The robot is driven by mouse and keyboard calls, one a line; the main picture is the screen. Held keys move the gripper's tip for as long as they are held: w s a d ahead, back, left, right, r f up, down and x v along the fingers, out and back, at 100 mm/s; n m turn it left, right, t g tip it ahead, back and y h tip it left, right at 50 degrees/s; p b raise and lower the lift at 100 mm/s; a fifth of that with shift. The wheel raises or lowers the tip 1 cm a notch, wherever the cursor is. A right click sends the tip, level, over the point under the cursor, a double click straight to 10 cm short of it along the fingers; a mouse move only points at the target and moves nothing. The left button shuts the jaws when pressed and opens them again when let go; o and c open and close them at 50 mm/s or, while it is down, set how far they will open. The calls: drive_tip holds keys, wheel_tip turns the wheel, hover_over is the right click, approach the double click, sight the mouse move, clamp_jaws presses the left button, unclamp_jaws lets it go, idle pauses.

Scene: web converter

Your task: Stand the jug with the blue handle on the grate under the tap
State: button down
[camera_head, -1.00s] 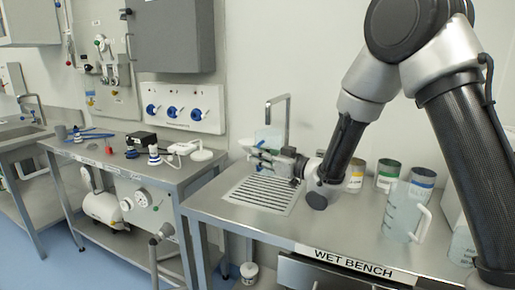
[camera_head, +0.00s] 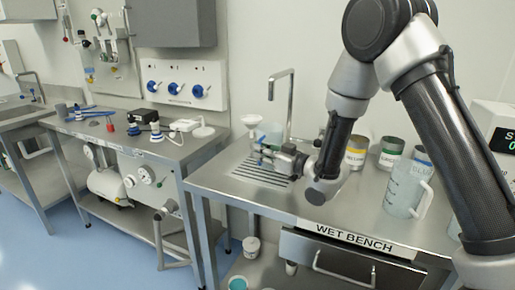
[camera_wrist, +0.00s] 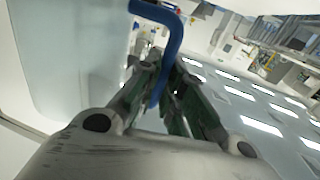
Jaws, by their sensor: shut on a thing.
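The jug with the blue handle (camera_head: 273,133) is pale and see-through, partly hidden behind my gripper in the head view. My gripper (camera_head: 263,152) is shut on its blue handle. In the wrist view the handle (camera_wrist: 172,50) runs down between the fingers, and the jug's pale wall (camera_wrist: 70,55) fills the left. The jug looks roughly upright, over or at the back of the slotted grate (camera_head: 262,179). I cannot tell whether its base touches. The metal tap (camera_head: 291,98) rises behind it, its spout reaching left above the jug.
A clear jug with a white handle (camera_head: 404,190) stands right on the wet bench (camera_head: 320,219). Yellow (camera_head: 355,153) and green (camera_head: 390,153) labelled cans stand behind. A white funnel-like piece (camera_head: 250,121) is beside the tap. A gap separates the left bench (camera_head: 180,158).

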drive_tip(key=shift+f, duration=0.55)
idle(0.4)
drive_tip(key=c, duration=1.5)
unclamp_jaws()
drive_tip(key=shift+f, duration=0.1)
